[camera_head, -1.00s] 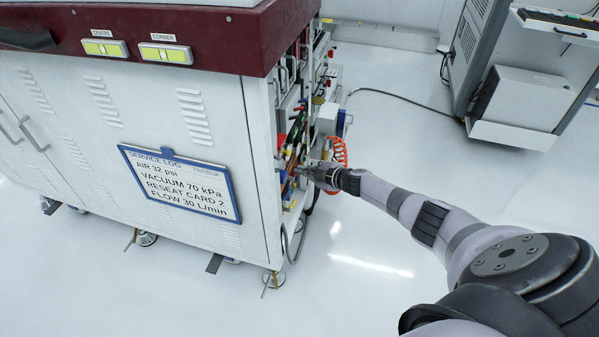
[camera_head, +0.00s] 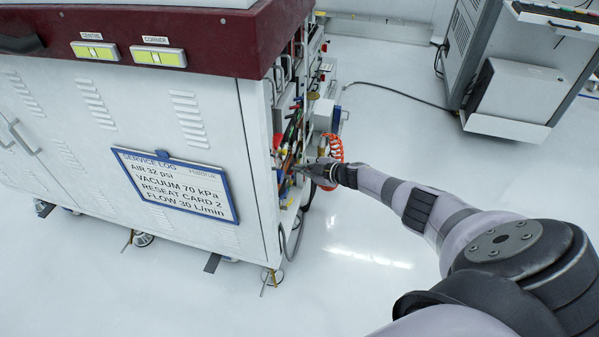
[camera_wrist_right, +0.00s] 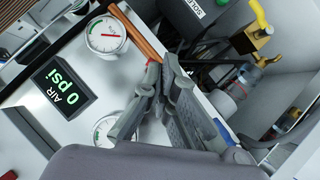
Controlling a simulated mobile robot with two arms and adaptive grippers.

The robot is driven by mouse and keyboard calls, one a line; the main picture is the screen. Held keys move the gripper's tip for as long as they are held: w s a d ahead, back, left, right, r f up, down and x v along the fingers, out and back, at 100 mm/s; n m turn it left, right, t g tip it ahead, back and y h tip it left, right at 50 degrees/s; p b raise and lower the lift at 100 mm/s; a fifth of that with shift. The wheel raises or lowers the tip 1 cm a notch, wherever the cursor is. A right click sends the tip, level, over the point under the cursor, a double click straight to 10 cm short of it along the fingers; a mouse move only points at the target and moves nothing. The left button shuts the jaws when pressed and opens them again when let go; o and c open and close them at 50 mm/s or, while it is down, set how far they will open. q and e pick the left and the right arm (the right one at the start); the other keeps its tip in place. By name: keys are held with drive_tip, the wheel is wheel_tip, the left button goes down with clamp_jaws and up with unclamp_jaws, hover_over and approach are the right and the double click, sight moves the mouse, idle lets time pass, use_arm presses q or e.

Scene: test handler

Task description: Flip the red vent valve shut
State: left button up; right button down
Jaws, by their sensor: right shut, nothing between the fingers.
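My right gripper (camera_head: 305,168) reaches into the open side of the white test handler (camera_head: 200,115). In the right wrist view its two dark fingers (camera_wrist_right: 160,66) are shut with nothing between them. An orange-red bar (camera_wrist_right: 136,34) runs just beyond the fingertips; I cannot tell whether they touch it. I cannot tell for certain whether this bar is the red vent valve's handle. A small red part (camera_head: 278,141) shows at the handler's open side in the head view. My left gripper is not in view.
The wrist view shows an AIR display (camera_wrist_right: 62,86) reading 0 psi, a round gauge (camera_wrist_right: 106,35), a second gauge (camera_wrist_right: 104,130) partly behind the gripper, and a yellow-handled valve (camera_wrist_right: 260,30). An orange coiled hose (camera_head: 333,148) hangs beside my wrist. A grey cabinet (camera_head: 515,95) stands at back right.

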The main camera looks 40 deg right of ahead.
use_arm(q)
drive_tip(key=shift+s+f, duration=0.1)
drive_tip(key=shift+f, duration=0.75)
use_arm(e)
drive_tip(key=a+v, duration=0.1)
drive_tip(key=v, duration=1.1)
drive_tip(key=shift+s+f, duration=0.25)
drive_tip(key=shift+s, duration=0.15)
